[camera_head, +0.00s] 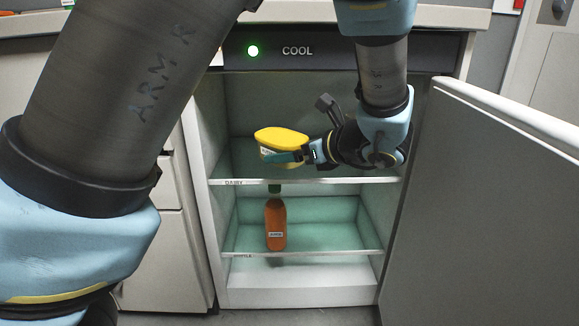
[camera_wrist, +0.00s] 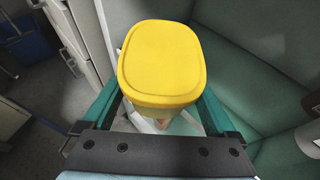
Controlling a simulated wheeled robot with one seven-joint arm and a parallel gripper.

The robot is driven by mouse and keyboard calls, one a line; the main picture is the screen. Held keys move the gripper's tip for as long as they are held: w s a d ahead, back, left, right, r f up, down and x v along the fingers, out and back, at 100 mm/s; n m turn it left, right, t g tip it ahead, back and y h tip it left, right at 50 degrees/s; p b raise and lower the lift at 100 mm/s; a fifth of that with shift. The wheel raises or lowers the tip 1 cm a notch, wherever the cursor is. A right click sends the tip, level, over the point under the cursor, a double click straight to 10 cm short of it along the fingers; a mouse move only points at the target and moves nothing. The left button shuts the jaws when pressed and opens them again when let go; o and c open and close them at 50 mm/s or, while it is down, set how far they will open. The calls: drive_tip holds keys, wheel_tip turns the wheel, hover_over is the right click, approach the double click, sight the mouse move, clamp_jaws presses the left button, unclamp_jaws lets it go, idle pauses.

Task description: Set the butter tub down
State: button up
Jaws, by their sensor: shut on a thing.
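The butter tub (camera_head: 280,140) has a yellow lid and is held inside the open fridge, at the height of the upper shelf (camera_head: 320,180) marked "DAIRY". My gripper (camera_head: 290,156) reaches in from the right and is shut on the tub. In the wrist view the tub's yellow lid (camera_wrist: 160,60) faces the camera, between the two green fingers. The tub looks upright or slightly tilted. I cannot tell whether its base touches the shelf, since the fingers hide part of its lower side.
An orange bottle (camera_head: 276,225) with a green cap stands on the lower shelf (camera_head: 345,253), below the tub. The fridge door (camera_head: 490,200) stands open at the right. A counter edge (camera_head: 455,17) runs above the fridge. The upper shelf looks otherwise bare.

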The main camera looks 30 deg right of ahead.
drive_tip(key=w+d+b, duration=0.1)
drive_tip(key=w, duration=0.2)
drive_tip(key=w+d, duration=0.1)
drive_tip(key=w, duration=0.2)
drive_tip(key=w+d+b, duration=0.1)
drive_tip(key=w+d, duration=0.1)
drive_tip(key=w, duration=0.1)
drive_tip(key=shift+f+b, duration=0.1)
drive_tip(key=shift+b, duration=0.2)
drive_tip(key=shift+s+f+b, duration=0.1)
drive_tip(key=shift+f+b, duration=0.3)
drive_tip(key=shift+f, duration=0.3)
wheel_tip(320, 180, down, 6)
drive_tip(key=b, duration=0.3)
drive_tip(key=shift+r+b, duration=0.2)
drive_tip(key=shift+b, duration=0.1)
drive_tip(key=shift+w+d, duration=0.1)
drive_tip(key=shift+w, duration=0.1)
drive_tip(key=shift+r, duration=0.1)
drive_tip(key=o, duration=1.3)
